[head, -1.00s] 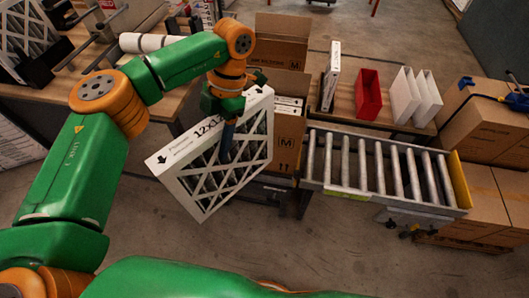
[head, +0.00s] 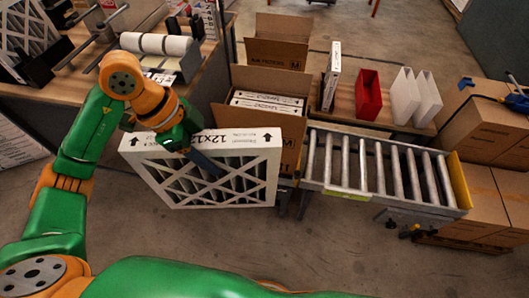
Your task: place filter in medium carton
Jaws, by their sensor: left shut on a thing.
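A white-framed filter (head: 232,141) with a crossed lattice face is in the head view, left of centre. My left gripper (head: 205,163) is shut on its frame near the upper left and holds it roughly level above the floor. My right gripper is not in view.
Another open carton (head: 277,51) stands behind. A roller conveyor (head: 380,168) lies to the right. A wooden bench (head: 70,75) is at left.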

